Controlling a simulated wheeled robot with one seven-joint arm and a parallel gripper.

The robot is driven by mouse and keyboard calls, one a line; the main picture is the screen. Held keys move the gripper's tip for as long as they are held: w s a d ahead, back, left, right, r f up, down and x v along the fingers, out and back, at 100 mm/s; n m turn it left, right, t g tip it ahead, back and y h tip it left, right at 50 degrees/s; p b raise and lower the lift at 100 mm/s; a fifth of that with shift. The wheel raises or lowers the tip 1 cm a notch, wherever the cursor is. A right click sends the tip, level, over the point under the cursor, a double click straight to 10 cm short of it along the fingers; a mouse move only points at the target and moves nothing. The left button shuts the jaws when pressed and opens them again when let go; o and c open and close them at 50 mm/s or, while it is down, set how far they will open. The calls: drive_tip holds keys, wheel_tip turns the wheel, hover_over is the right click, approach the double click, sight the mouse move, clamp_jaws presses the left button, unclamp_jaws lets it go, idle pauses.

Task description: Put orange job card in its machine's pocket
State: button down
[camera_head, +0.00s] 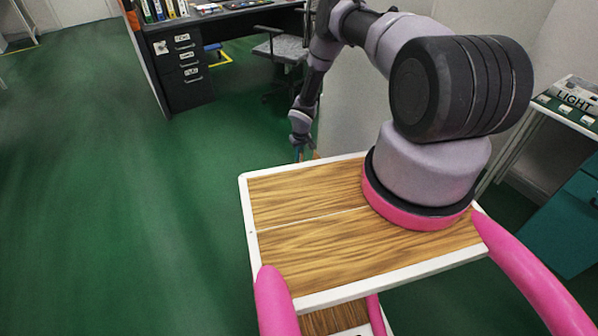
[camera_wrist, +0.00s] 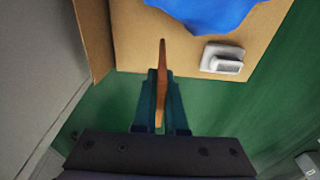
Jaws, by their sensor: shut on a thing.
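My gripper (camera_wrist: 160,98) is shut on the orange job card (camera_wrist: 162,60) in the wrist view. The card shows nearly edge-on as a thin orange-brown strip between the teal fingers, and it sticks out past their tips. In the head view my gripper (camera_head: 299,150) hangs low beyond the far edge of my wooden-topped base, and the card is too small to make out there. I cannot make out a machine or its pocket in either view.
In the wrist view a cardboard box (camera_wrist: 128,40) lies just ahead, with a blue item (camera_wrist: 210,12) and a white block (camera_wrist: 222,58) on or in it. A desk with black drawers (camera_head: 184,65) and a chair (camera_head: 280,48) stand beyond. Green floor (camera_head: 100,200) at left is clear.

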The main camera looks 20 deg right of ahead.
drive_tip(key=shift+f, duration=2.45)
drive_tip(key=shift+f, duration=0.1)
drive_tip(key=c, duration=1)
unclamp_jaws()
drive_tip(key=r, duration=0.4)
drive_tip(key=s+r, duration=0.1)
drive_tip(key=r, duration=0.7)
drive_tip(key=shift+s+d, duration=0.15)
drive_tip(key=shift+s, duration=0.05)
drive_tip(key=shift+r, duration=0.15)
